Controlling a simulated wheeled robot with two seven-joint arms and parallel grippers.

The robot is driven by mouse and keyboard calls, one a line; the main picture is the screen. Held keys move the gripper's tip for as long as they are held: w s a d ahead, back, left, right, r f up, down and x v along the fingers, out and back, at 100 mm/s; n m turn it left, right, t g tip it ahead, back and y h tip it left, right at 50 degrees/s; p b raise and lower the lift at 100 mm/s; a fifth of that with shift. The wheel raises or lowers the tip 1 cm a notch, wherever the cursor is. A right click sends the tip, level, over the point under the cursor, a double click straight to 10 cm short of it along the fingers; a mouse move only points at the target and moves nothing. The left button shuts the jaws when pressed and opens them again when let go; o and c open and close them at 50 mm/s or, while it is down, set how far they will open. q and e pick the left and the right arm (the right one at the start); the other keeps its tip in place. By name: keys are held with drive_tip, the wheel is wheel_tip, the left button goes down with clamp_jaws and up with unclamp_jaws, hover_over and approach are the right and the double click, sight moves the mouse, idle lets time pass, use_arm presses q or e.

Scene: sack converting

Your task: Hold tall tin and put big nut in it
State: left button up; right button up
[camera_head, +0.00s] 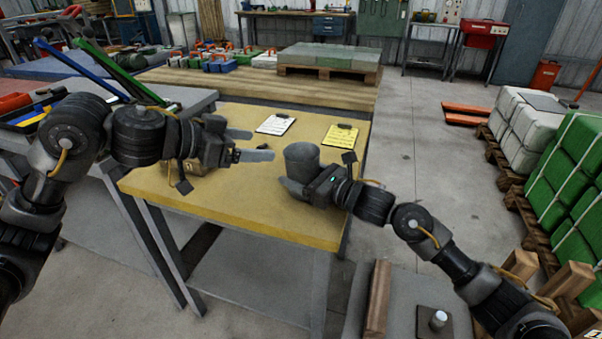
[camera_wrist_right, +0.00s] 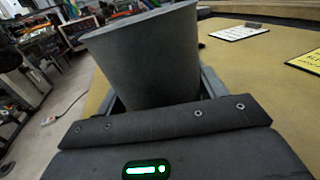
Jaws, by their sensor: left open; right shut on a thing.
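The tall tin (camera_head: 301,160) is a dark grey cylinder near the right side of the yellow table top. My right gripper (camera_head: 291,186) is shut on it low down, and the tin looks close to upright in the head view. In the right wrist view the tin (camera_wrist_right: 152,62) stands between the fingers, and its inside is hidden. My left gripper (camera_head: 262,146) is open over the table, left of the tin, its fingers pointing towards it.
A white clipboard (camera_head: 275,124) and a yellow clipboard (camera_head: 341,135) lie at the table's back. A small brownish object (camera_head: 195,168) is partly hidden behind my left gripper. The yellow table top (camera_head: 240,205) is clear in front. A grey bench with tools adjoins on the left.

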idle(0.3)
drive_tip(key=o, duration=1)
drive_tip(key=shift+o, duration=0.2)
drive_tip(key=v, duration=1.2)
